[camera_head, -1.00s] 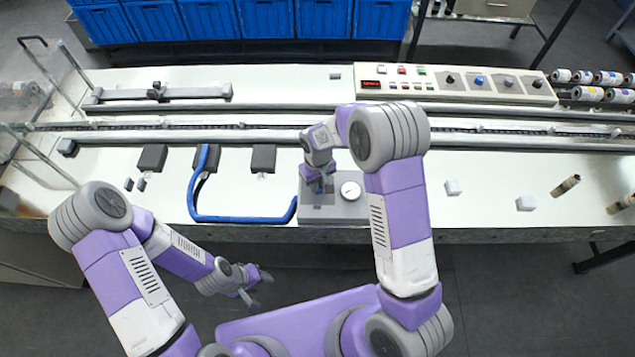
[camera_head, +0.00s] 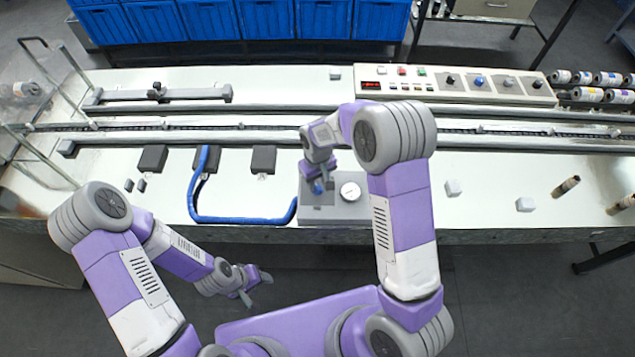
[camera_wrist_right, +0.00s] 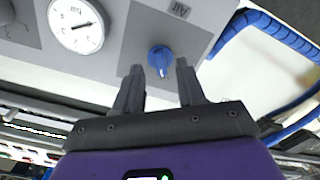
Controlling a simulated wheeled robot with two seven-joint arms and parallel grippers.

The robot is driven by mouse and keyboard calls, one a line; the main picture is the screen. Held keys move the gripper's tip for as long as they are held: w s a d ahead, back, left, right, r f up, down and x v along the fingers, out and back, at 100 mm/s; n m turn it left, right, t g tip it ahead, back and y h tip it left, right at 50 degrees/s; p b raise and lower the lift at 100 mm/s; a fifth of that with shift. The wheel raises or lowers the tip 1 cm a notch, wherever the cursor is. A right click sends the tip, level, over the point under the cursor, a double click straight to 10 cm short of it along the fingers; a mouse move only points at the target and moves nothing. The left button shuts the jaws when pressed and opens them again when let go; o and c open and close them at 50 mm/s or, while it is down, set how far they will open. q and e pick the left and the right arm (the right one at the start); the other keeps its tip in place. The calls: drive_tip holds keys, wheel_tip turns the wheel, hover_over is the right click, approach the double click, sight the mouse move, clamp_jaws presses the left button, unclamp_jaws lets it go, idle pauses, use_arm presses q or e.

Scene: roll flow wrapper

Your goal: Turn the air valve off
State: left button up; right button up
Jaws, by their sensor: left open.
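The air valve is a blue knob (camera_wrist_right: 161,58) on a grey panel box (camera_wrist_right: 115,60) labelled "AIR" in the right wrist view. The knob also shows in the head view (camera_head: 318,187), partly covered by my right gripper. A round white gauge (camera_wrist_right: 77,25) sits beside it, its needle off to one side; it also shows in the head view (camera_head: 350,191). My right gripper (camera_wrist_right: 160,68) is open and empty, its fingertips either side of the knob's near edge and seemingly short of gripping it. My left gripper (camera_head: 257,289) is open and empty, in front of the table edge.
A blue hose (camera_head: 240,219) runs from the box leftward along the table front. Black blocks (camera_head: 263,159) stand left of the box. A control panel (camera_head: 455,84) and conveyor rails stand behind.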

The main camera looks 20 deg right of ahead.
sight(318, 187)
wheel_tip(318, 187, up, 6)
drive_tip(key=shift+f, duration=0.15)
idle(0.6)
